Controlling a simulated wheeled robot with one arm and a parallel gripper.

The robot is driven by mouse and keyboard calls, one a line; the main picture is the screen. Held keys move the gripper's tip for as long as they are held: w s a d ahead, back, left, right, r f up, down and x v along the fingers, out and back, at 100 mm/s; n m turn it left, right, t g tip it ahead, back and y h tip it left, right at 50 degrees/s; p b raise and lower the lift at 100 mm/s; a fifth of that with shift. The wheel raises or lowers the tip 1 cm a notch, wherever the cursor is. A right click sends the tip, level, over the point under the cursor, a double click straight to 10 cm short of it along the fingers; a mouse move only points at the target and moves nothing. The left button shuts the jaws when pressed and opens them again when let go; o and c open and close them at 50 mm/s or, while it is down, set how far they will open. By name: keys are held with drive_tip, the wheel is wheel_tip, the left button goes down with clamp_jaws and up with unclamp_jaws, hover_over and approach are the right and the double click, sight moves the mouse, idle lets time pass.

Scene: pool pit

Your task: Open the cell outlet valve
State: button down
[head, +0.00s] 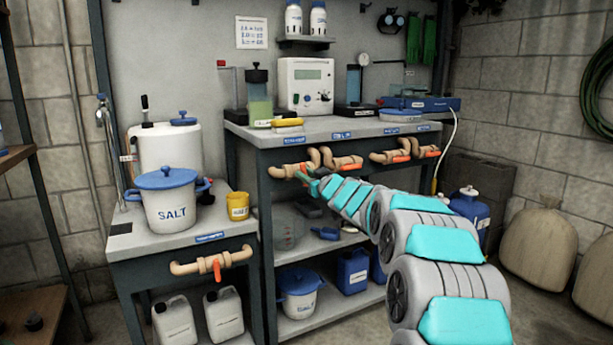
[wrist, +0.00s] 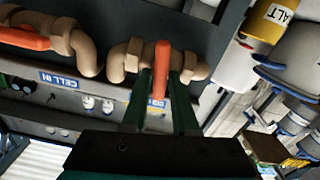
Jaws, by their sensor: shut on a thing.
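My gripper (head: 306,177) is at the leftmost beige valve (head: 289,170) on the front of the grey bench. In the wrist view, the two green fingers of my gripper (wrist: 162,84) are shut on this valve's orange handle (wrist: 162,62), one on each side. The handle stands crosswise to its pipe (wrist: 128,56). A blue label (wrist: 156,102) behind the fingers is mostly hidden, so I cannot read this valve's name. The neighbouring valve has an orange handle (wrist: 24,38) lying along its pipe, with a "CELL IN" label (wrist: 60,80) near it.
More valves with orange handles (head: 428,152) line the bench front to the right. A lower cart at left carries a salt bucket (head: 168,205) and another valve (head: 217,268) with its handle crosswise. A lower shelf (head: 318,312) with containers lies under the bench.

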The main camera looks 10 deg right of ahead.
drive_tip(key=shift+s+a+f+n+b, duration=0.15)
drive_tip(key=shift+n+b, duration=0.7)
drive_tip(key=shift+n, duration=1.75)
drive_tip(key=shift+w+a+f+n+b, duration=0.15)
drive_tip(key=shift+n+b, duration=0.75)
drive_tip(key=shift+n, duration=1.7)
drive_tip(key=shift+s+f+n+b, duration=0.15)
drive_tip(key=shift+n+b, duration=0.7)
drive_tip(key=shift+n, duration=1.75)
drive_tip(key=c, duration=0.8)
unclamp_jaws()
drive_tip(key=shift+s, duration=0.1)
drive_tip(key=v, duration=0.7)
drive_tip(key=shift+s, duration=0.25)
